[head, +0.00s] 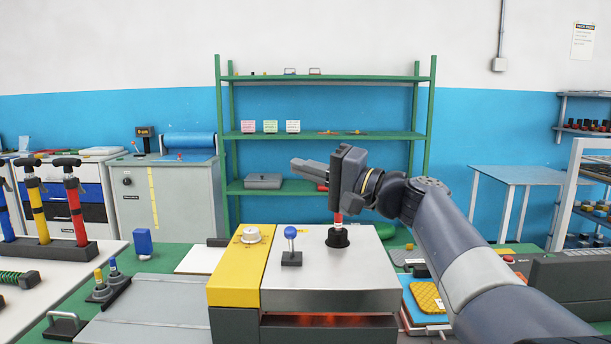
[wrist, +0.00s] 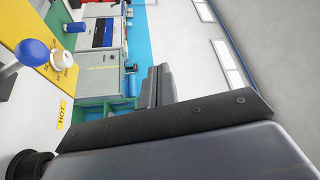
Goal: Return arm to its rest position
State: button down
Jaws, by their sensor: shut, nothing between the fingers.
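My gripper (head: 309,168) is shut and empty in the head view. It is raised above the back of the silver-topped machine (head: 330,265) and points left, with my arm reaching in from the lower right. In the wrist view my gripper's fingers (wrist: 158,88) are together, with nothing seen between them. A black-based knob with a red stem (head: 338,236) stands on the machine below my gripper. A blue ball-topped lever (head: 291,245) stands to its left; its ball also shows in the wrist view (wrist: 31,53).
The machine's yellow panel (head: 235,265) carries a white dial (head: 251,234). Pumps (head: 75,200) stand on the left. A green shelf (head: 325,135) stands behind. A stack with a yellow pad (head: 427,298) lies at right near my arm. The air around my gripper looks clear.

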jog(key=w+f+m+h+p, duration=0.1)
jog(key=f+p, duration=0.2)
jog(key=p, duration=0.2)
jog(key=w+f+m+p, duration=0.2)
jog(key=f+p, duration=0.1)
jog(key=p, duration=0.2)
jog(key=w+f+m+g+h+p, duration=0.1)
jog(key=w+f+m+p, duration=0.1)
jog(key=p, duration=0.3)
jog(key=shift+w+d+f+h, duration=0.15)
jog(key=shift+f+h, duration=0.15)
jog(key=shift+f, duration=0.25)
notch_tip(320, 180, down, 2)
jog(key=m+p, duration=0.1)
jog(key=p, duration=0.5)
jog(key=shift+f+m+g+h, duration=0.1)
jog(key=shift+m+g+h, duration=0.2)
jog(key=shift+g, duration=0.1)
jog(key=shift+s, duration=0.2)
jog(key=shift+f+b, duration=0.15)
jog(key=shift+b, duration=0.3)
jog(key=shift+b, duration=0.4)
